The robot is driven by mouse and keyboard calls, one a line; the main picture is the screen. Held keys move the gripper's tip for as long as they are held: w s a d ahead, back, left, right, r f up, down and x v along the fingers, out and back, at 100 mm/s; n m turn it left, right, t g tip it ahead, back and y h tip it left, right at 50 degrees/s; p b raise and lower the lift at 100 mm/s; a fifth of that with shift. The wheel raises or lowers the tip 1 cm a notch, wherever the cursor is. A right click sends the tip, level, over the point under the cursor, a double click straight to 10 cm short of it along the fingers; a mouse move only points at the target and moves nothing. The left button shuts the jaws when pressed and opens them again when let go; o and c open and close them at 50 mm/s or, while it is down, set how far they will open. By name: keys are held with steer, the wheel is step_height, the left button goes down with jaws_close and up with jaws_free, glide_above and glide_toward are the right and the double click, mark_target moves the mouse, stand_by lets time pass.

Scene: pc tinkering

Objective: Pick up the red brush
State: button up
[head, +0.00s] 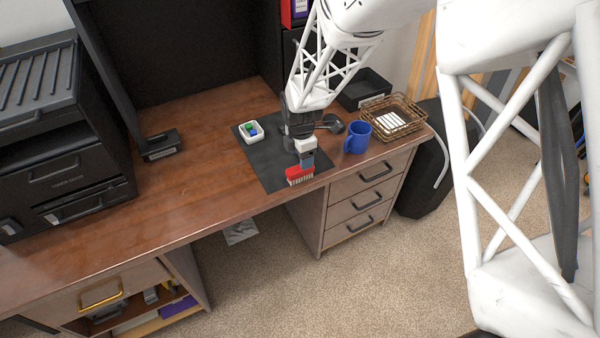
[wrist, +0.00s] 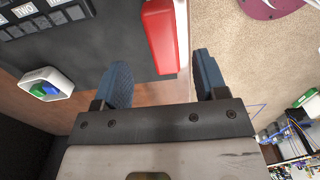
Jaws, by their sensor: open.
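The red brush (head: 298,172) lies near the front edge of the dark mat on the desk, its pale bristles facing the front in the head view. In the wrist view the red brush (wrist: 160,38) shows at the top, between and beyond my fingertips, with a strip of white bristles along its right side. My gripper (head: 306,160) is right at the brush in the head view. In the wrist view my gripper (wrist: 162,75) is open with two blue fingers apart, and nothing is held between them. Whether a finger touches the brush cannot be told.
A blue mug (head: 357,137) and a wicker basket (head: 392,118) are to the right. The desk's front edge is close to the brush.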

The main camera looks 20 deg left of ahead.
mark_target(300, 173)
steer(key=shift+f, duration=0.2)
steer(key=shift+s+f, duration=0.2)
steer(key=shift+f, duration=0.75)
steer(key=shift+s+f, duration=0.15)
steer(key=shift+f, duration=1.55)
steer(key=c, duration=1)
steer(key=shift+r, duration=0.2)
